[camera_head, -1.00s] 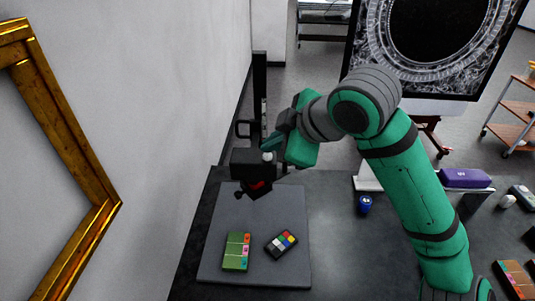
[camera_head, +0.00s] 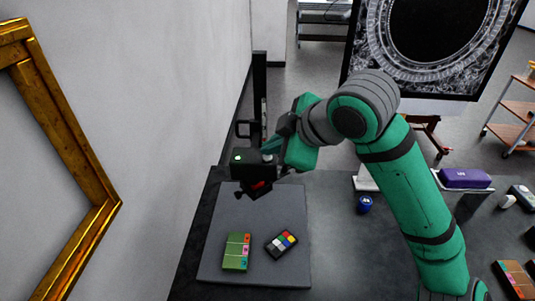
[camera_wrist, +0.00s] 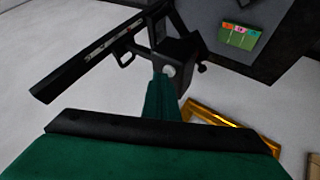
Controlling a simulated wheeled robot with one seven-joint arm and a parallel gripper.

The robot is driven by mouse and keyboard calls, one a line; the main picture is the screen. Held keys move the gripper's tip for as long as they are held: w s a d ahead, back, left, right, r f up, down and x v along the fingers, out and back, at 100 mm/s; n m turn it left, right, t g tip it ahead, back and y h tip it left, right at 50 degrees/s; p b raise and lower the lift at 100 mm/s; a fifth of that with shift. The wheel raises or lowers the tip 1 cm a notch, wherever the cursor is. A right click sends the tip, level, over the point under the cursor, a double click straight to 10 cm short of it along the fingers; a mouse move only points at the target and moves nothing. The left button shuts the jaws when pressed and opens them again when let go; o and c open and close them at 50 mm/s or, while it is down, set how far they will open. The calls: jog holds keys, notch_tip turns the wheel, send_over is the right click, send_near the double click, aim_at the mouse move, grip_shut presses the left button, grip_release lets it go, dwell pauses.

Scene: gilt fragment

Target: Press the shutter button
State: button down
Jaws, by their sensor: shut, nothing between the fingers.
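A black camera (camera_head: 252,172) is mounted on a black upright column (camera_head: 259,85) above a grey board. It also shows in the wrist view (camera_wrist: 180,48). A small green light (camera_head: 238,158) glows on its top left. The pale round shutter button (camera_wrist: 169,71) is right at the tips of my gripper (camera_wrist: 163,82), and shows only in part in the head view (camera_head: 268,157). My gripper (camera_head: 269,147) is shut and empty, its fingertips at the top of the camera by the button. The fingers appear to touch the button, but the exact contact is partly hidden.
The grey board (camera_head: 216,255) bears a green card (camera_head: 236,251) and a colour chart (camera_head: 282,243). A blue jar (camera_head: 364,204) and purple case (camera_head: 465,178) stand on the dark table to the right. A gilt frame (camera_head: 75,130) hangs on the left wall.

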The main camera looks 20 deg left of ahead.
jog(key=shift+r, duration=0.1)
dwell(0.3)
jog(key=shift+r, duration=0.7)
notch_tip(320, 180, up, 5)
dwell(0.6)
